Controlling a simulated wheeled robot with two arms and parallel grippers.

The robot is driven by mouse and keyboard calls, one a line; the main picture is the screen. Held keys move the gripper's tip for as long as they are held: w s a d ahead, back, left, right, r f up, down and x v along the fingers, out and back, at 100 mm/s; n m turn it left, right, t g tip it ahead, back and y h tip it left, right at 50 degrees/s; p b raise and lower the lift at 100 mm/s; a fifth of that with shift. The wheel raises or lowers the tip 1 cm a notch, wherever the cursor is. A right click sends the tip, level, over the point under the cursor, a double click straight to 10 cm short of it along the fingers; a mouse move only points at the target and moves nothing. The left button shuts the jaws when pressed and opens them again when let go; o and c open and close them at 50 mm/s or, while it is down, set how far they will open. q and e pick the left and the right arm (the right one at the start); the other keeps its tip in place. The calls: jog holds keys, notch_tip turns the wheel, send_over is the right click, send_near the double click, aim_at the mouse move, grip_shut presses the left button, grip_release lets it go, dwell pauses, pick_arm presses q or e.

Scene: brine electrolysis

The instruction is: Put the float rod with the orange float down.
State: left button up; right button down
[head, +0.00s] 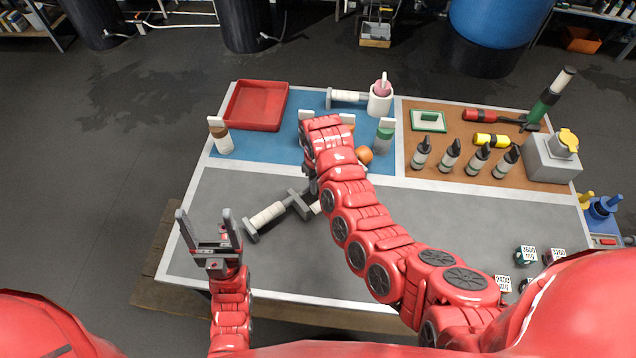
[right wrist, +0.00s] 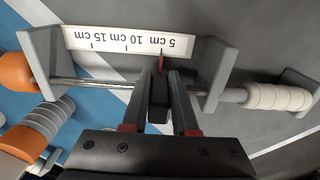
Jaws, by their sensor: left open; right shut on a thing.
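The float rod (right wrist: 85,84) is a thin metal rod with an orange float (right wrist: 15,75) at its left end in the right wrist view. The float also shows in the head view (head: 364,155), beside my right arm. My right gripper (right wrist: 168,72) is shut on the rod between two grey upright plates (right wrist: 215,75). A ribbed white piece (right wrist: 278,97) lies in line with the rod at the right; it shows in the head view (head: 267,215). I cannot tell whether the rod touches the plates. My left gripper (head: 208,228) is open and empty near the table's left front.
A white scale strip (right wrist: 130,42) marked in cm stands by the plates. A red tray (head: 236,112), a bottle (head: 221,142) and a green-banded bottle (head: 384,138) stand on the blue area. Several dark bottles (head: 450,158) stand right. The grey front area (head: 460,210) has free room.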

jog(key=c, duration=0.7)
grip_release()
jog(key=shift+r, duration=0.15)
jog(key=shift+w+r, duration=0.1)
jog(key=shift+r, duration=0.45)
notch_tip(320, 180, up, 4)
jog(key=shift+f+b, duration=0.2)
jog(key=shift+b, duration=0.15)
jog(key=shift+r+p, duration=1.3)
jog(key=shift+r, duration=2.3)
